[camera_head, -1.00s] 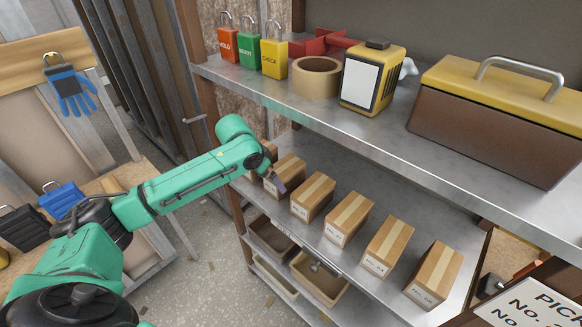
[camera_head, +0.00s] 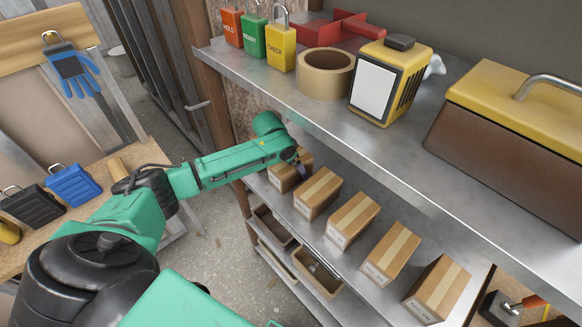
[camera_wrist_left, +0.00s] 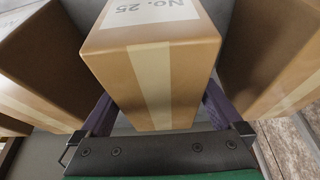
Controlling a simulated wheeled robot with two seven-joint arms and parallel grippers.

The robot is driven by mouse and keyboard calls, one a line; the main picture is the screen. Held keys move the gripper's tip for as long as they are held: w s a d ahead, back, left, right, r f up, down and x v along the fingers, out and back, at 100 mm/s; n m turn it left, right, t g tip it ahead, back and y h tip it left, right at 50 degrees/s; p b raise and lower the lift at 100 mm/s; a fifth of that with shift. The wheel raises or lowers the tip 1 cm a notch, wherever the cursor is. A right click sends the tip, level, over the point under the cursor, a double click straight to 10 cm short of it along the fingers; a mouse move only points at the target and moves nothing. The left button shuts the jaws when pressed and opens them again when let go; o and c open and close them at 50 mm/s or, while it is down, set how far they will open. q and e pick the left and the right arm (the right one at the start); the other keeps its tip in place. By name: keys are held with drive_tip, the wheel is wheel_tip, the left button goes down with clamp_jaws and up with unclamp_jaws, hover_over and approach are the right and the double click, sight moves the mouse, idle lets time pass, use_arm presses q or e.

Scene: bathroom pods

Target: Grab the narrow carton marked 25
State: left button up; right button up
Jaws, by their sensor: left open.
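The narrow carton marked No. 25 (camera_wrist_left: 155,75) is brown with a pale tape strip and a white label, which reads upside down in the left wrist view. My left gripper (camera_wrist_left: 160,112) is open, with one dark purple finger on each side of this carton. Whether the fingers touch it I cannot tell. In the head view my left gripper (camera_head: 299,167) is at the far-left visible carton (camera_head: 284,178), which appears to be the same one, standing on the middle shelf. Its label there is not readable. My right gripper is not in view.
Neighbouring cartons stand close on both sides (camera_wrist_left: 45,65) (camera_wrist_left: 275,60). More cartons (camera_head: 352,218) line the middle shelf (camera_head: 330,262). The upper shelf edge (camera_head: 350,152) passes just above my left gripper. Bins (camera_head: 318,275) sit below.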

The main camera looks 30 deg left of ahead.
use_arm(q)
drive_tip(key=shift+s, duration=0.1)
drive_tip(key=shift+f, duration=0.2)
idle(0.4)
drive_tip(key=c, duration=1.3)
drive_tip(key=shift+c, duration=1.4)
drive_tip(key=shift+r, duration=0.1)
